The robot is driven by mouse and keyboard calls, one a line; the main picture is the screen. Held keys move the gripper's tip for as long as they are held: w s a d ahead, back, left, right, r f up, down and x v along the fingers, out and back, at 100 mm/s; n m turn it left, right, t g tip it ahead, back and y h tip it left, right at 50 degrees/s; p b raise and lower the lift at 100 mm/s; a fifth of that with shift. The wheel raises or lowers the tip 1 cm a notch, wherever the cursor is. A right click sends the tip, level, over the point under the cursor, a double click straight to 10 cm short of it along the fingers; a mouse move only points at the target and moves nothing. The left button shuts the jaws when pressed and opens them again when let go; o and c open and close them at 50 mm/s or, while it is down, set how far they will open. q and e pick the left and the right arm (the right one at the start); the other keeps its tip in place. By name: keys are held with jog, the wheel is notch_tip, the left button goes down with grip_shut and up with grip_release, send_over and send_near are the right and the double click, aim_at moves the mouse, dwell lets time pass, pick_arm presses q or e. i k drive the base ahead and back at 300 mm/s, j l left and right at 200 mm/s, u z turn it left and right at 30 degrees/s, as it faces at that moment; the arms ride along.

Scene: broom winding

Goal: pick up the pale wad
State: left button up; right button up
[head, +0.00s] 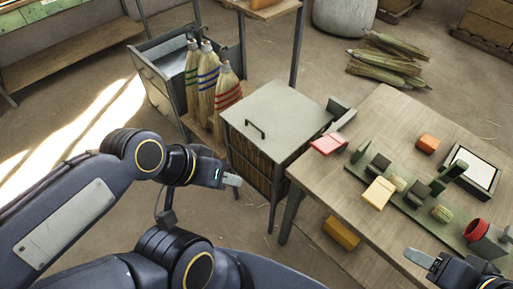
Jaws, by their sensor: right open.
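The pale wad (379,193) is a cream, block-like piece on the wooden table, at the near left side of the green fixture board (412,203). My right gripper (463,245) is open at the table's near right, to the right of and nearer than the wad, apart from it. Part of it is cut off by the picture edge. My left gripper (231,180) hangs left of the table, in front of the grey cabinet and well away from the wad. Its fingers overlap, so its opening does not show.
An orange block (428,143), a pink-red piece (329,146), a tray (487,186) and a red ring (477,229) are around the board. A yellow-orange block (341,233) lies below the table edge. A grey cabinet (278,112) and brooms (207,80) stand to the left.

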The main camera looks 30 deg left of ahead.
aim_at(400, 184)
jog(key=k+j+u, duration=0.15)
jog(key=j, duration=0.2)
jog(key=j+u, duration=0.15)
jog(key=j, duration=0.2)
jog(key=l+z, duration=0.15)
jog(key=z, duration=0.25)
jog(key=l+z, duration=0.1)
jog(key=z, duration=0.3)
jog(key=l+z, duration=0.15)
jog(key=z, duration=0.25)
jog(key=i+l+z, duration=0.1)
jog(key=z, duration=0.3)
jog(key=l+z, duration=0.1)
jog(key=z, duration=0.3)
jog(key=i+j, duration=0.45)
